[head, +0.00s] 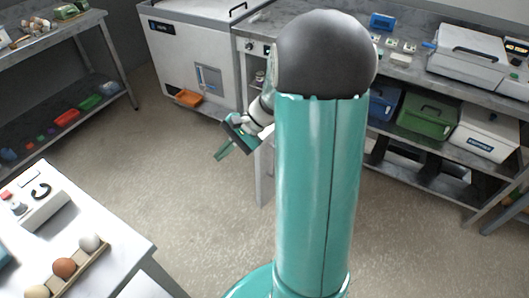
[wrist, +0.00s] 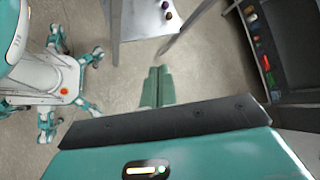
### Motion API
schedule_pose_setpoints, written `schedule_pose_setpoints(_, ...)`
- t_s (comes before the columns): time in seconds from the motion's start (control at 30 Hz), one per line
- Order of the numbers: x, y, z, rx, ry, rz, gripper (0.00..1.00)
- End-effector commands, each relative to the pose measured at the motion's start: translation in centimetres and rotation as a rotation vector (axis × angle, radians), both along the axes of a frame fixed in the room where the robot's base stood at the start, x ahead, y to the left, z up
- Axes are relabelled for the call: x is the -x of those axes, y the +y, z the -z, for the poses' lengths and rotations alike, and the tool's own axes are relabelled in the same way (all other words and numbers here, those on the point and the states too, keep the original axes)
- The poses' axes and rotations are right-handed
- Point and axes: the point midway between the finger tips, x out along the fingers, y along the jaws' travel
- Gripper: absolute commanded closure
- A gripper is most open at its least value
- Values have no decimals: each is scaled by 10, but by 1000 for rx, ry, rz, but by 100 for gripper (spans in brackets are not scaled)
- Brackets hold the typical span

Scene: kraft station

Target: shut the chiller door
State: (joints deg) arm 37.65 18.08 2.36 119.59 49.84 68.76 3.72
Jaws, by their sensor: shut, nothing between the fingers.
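A white chest-like unit (head: 190,58) with a dark label stands against the back wall in the head view; it may be the chiller. A bar handle runs along its top edge, and a small grey-blue panel is on its front. I cannot tell whether its door stands open or shut. My gripper (head: 221,154) hangs over the floor in front of this unit, apart from it, with part of my arm hidden behind my column. In the wrist view my gripper (wrist: 158,88) has its two green fingers together, empty, above bare floor.
An orange tray (head: 188,98) is low at the unit's front. A white table (head: 125,226) with eggs is at lower left, and a shelf table (head: 88,24) at upper left. A grey bench (head: 405,72) with bins is at right. The middle floor is clear.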

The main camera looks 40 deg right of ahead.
Motion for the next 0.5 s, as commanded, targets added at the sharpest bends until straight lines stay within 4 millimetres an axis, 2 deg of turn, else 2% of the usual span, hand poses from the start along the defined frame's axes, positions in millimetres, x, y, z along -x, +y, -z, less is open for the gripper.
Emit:
schedule_pose_setpoints(0.03,-4,-12,11,-48,15,48,100)
schedule_pose_setpoints(0.23,-18,-53,45,-224,41,228,100)
schedule_pose_setpoints(0.5,-24,-116,98,-460,50,482,100)
